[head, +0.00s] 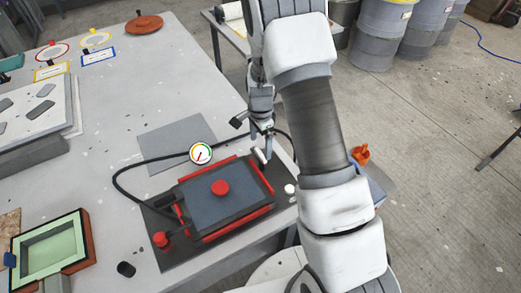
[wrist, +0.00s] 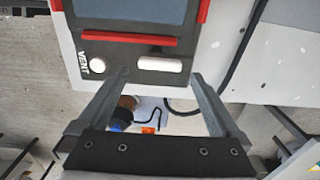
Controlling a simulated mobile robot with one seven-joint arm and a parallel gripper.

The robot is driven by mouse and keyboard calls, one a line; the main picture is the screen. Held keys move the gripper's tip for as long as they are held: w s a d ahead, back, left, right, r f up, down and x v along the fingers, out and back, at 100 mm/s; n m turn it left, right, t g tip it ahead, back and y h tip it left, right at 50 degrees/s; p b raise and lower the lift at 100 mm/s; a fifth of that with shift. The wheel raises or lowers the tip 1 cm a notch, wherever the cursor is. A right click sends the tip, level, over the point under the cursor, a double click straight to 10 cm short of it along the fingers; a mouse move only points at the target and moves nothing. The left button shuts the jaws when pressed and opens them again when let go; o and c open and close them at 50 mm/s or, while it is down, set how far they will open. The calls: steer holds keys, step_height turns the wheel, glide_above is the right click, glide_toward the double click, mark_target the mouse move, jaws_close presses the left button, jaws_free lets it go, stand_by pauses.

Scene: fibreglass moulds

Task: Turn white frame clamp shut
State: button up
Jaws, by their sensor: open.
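The white frame clamp appears as a short white bar (wrist: 160,64) on the dark base plate in the wrist view, beside a red edge bar (wrist: 120,38). In the head view it is a small white cylinder (head: 259,156) at the far right corner of the red-edged frame unit (head: 225,195). My gripper (wrist: 158,80) is open and empty. In the wrist view its two fingertips show to either side of the bar's lower edge; contact cannot be told. In the head view my gripper (head: 262,138) is just above the bar, partly hidden by my arm.
A white round knob marked VENT (wrist: 97,65) sits left of the bar; it also shows in the head view (head: 289,189). A gauge (head: 201,153) and black hose (head: 120,176) lie beside the unit. A green tray (head: 85,240) stands at left. The table's edge is close.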

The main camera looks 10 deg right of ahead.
mark_target(261, 154)
steer(key=shift+f, duration=2.05)
steer(key=c, duration=1.2)
steer(key=shift+o, duration=0.2)
